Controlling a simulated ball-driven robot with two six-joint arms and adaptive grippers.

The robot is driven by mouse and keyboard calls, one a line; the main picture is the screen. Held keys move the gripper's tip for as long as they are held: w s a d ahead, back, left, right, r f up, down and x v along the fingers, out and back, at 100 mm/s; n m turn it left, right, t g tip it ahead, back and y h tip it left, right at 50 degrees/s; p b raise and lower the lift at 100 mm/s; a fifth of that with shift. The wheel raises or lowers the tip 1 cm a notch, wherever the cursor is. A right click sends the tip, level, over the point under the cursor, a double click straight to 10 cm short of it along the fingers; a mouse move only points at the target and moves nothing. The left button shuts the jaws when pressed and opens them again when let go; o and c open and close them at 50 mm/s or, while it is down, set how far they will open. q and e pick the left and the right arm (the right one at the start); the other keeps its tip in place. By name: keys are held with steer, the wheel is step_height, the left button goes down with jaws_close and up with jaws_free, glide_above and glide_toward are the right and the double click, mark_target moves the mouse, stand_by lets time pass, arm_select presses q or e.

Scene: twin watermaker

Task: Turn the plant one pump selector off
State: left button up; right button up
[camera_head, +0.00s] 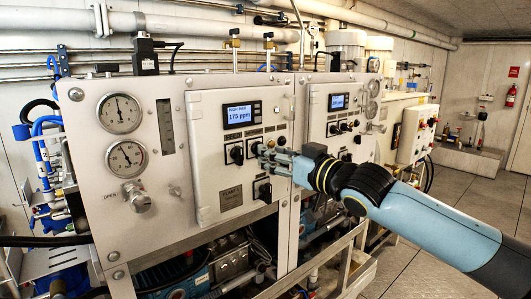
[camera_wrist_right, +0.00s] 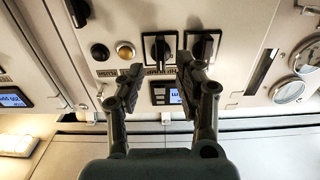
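Plant one's panel (camera_head: 205,120) carries a display reading 175 ppm. Below it are two black selectors, a left one (camera_head: 236,152) and a right one (camera_head: 254,148) beside my gripper. The wrist view, turned upside down, shows them as one selector (camera_wrist_right: 203,46) at the right and another (camera_wrist_right: 157,47) nearer the middle. My right gripper (camera_head: 268,152) is in front of the right selector. In the wrist view its open fingers (camera_wrist_right: 160,72) appear on either side of that selector; contact cannot be told. My left gripper is out of view.
A larger black selector (camera_head: 262,190) sits lower on the panel. Gauges (camera_head: 121,113) and a knob (camera_head: 137,199) are at the left. A second panel with a display (camera_head: 338,102) stands to the right. Small round buttons (camera_wrist_right: 125,50) lie beside the selectors.

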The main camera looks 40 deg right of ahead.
steer(key=shift+w+a+b, duration=0.15)
steer(key=shift+w+b, duration=0.15)
steer(key=shift+w, duration=1.4)
steer(key=shift+c, duration=0.4)
jaws_close()
